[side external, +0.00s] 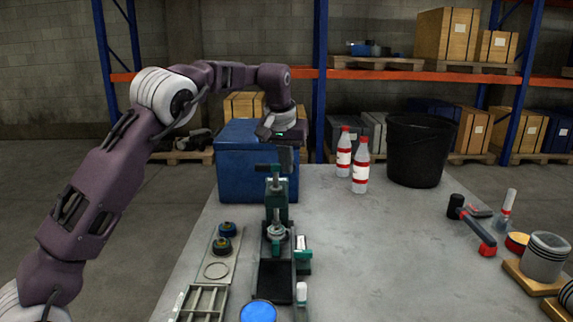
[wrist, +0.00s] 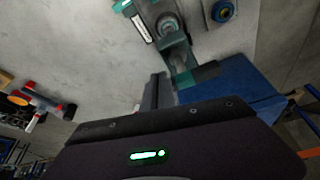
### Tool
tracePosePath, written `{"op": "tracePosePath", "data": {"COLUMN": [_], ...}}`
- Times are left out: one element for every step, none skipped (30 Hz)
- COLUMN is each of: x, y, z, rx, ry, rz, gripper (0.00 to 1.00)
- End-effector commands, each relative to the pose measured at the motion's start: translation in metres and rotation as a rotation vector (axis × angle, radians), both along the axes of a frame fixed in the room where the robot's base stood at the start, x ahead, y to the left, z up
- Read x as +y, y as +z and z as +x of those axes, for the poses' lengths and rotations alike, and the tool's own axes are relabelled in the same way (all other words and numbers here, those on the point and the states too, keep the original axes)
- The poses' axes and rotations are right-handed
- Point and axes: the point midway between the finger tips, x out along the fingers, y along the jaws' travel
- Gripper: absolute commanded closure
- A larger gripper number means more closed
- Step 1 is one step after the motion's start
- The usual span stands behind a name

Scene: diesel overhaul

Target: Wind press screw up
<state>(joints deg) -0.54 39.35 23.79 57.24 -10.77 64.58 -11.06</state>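The press (side external: 276,215) is a dark green frame standing upright on the bench. Its grey screw with a short crossbar handle (side external: 266,168) is at the top. My gripper (side external: 285,160) points down at the top of the press, right beside the handle; I cannot tell whether it touches the bar. In the wrist view the dark fingers (wrist: 160,90) show close together near the green press top (wrist: 190,72). Whether they are shut, or hold anything, is not clear. A round grey part (wrist: 168,25) of the press shows beyond.
A blue box (side external: 245,170) stands close behind the press. A tray (side external: 215,262) with round parts lies left of it. Two red-and-white bottles (side external: 360,172) and a black bucket (side external: 416,150) stand at the back right. A mallet (side external: 478,232) lies right. The bench middle is clear.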

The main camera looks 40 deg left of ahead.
Motion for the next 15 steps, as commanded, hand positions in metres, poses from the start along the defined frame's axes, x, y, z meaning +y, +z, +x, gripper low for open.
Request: {"op": "tracePosePath", "data": {"x": [0.0001,0.0,0.0,0.0,0.0,0.0,0.0,0.0,0.0,0.0,-0.0002,-0.0007,-0.0018,-0.0033,-0.0061], "y": [-0.0001,-0.0001,-0.0001,-0.0001,-0.0001,-0.0001,-0.0001,-0.0001,-0.0001,0.0,0.0001,0.0002,0.0005,0.0008,0.0007], "z": [0.0001,0.0002,0.0002,0.0002,0.0002,0.0002,0.0002,0.0002,0.0002,0.0001,0.0001,-0.0004,-0.0012,-0.0026,-0.0055], "rx": [0.0,0.0,0.0,0.0,0.0,0.0,0.0,0.0,0.0,0.0,0.0,0.0,-0.001,-0.001,0.001], "ry": [0.0,0.0,0.0,0.0,0.0,0.0,0.0,0.0,0.0,0.0,0.0,0.0,-0.001,-0.001,-0.001], "rz": [0.0,0.0,0.0,0.0,0.0,0.0,0.0,0.0,0.0,0.0,0.0,0.0,0.0,0.0,-0.001], "gripper": [1.0,1.0,1.0,1.0,1.0,1.0,1.0,1.0,1.0,1.0,1.0,1.0,1.0,1.0,1.0]}}
